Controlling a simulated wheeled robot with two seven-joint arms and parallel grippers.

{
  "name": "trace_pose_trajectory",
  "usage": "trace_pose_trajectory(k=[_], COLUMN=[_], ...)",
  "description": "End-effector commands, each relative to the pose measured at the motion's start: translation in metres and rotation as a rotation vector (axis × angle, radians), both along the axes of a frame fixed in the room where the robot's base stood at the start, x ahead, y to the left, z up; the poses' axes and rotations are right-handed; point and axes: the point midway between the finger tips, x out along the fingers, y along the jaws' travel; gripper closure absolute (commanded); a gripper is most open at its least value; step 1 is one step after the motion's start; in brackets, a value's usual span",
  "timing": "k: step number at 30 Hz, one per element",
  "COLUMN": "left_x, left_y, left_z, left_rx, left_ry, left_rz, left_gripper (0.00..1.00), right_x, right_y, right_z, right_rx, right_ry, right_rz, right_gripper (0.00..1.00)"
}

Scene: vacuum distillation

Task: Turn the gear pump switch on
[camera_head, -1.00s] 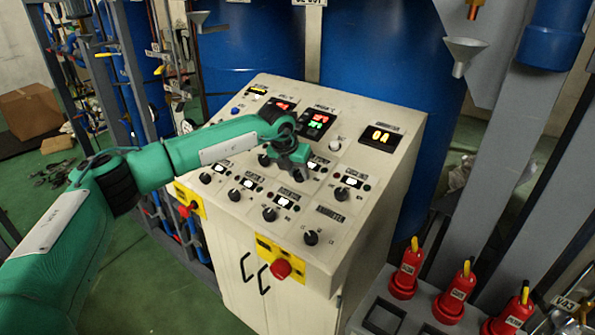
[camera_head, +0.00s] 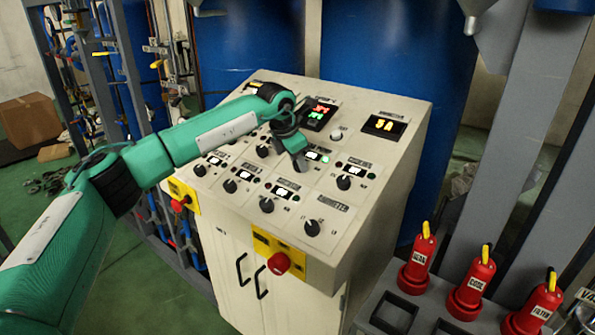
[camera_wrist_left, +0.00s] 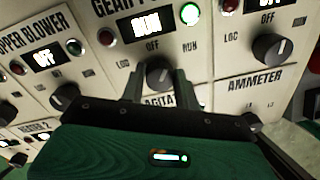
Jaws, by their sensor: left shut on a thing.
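The gear pump switch is a dark round knob (camera_wrist_left: 158,72) under a label starting "GEAR" in the left wrist view. Above it is a lit white display (camera_wrist_left: 150,22), with a bright green lamp (camera_wrist_left: 190,13) on its right and a dim red lamp on its left. My left gripper (camera_wrist_left: 158,90) has one finger on each side of the knob and is shut on it. In the head view, my left gripper (camera_head: 299,162) reaches down onto the sloping control panel and hides the knob. A lit display (camera_head: 314,156) shows beside it. My right gripper is out of view.
The cream control cabinet (camera_head: 215,240) carries several similar knobs close around my gripper, including the one (camera_head: 312,228) at the front right. A red button (camera_head: 279,263) sits on its front.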

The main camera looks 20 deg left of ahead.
Motion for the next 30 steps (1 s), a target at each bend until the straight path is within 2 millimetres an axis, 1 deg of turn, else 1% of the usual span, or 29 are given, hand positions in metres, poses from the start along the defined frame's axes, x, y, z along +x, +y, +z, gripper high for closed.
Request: trace_pose_trajectory(k=[1, 3, 9, 15, 21, 30], left_x=[0.0, 0.0, 0.0, 0.0, 0.0, 0.0], left_y=[-0.001, -0.001, -0.001, -0.001, -0.001, -0.001], left_z=[-0.004, -0.003, -0.001, 0.0, 0.001, 0.002], left_rx=[0.013, 0.034, 0.087, 0.124, 0.145, 0.152], left_ry=[-0.008, -0.016, -0.033, -0.048, -0.054, -0.057], left_rz=[-0.039, -0.096, -0.236, -0.336, -0.39, -0.409], left_gripper=[0.91, 0.91, 0.91, 0.91, 0.91, 0.91], right_x=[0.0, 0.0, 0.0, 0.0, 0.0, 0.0], right_y=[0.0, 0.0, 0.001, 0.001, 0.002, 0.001], right_z=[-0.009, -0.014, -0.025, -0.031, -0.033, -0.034], right_rx=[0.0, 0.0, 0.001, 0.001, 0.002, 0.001], right_ry=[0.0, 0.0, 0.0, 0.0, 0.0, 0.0], right_rz=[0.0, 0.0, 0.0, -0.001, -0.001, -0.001], right_gripper=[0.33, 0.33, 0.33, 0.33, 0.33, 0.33])
